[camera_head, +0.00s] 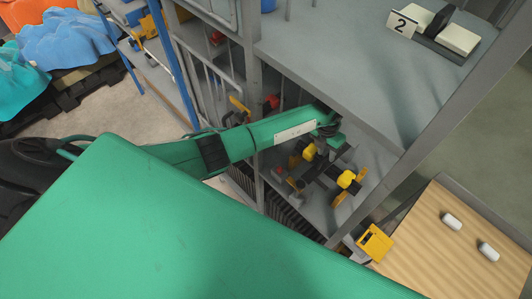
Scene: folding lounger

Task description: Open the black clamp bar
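Black clamp parts with yellow pads and orange handles (347,180) lie on the lower grey shelf, under the upper shelf board. Which of the dark pieces is the clamp bar itself is hard to tell. My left arm comes in from the left and reaches over this shelf. My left gripper (323,148) is small and dark at its end, pointing down among the clamp parts. It overlaps them in the picture; contact and finger opening cannot be made out. My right gripper cannot be identified in view.
Grey shelf posts and the upper board (345,65) closely frame the arm. A wooden board (435,270) with two white pieces lies at lower right, beside a yellow object (375,243). A blue-posted rack stands behind.

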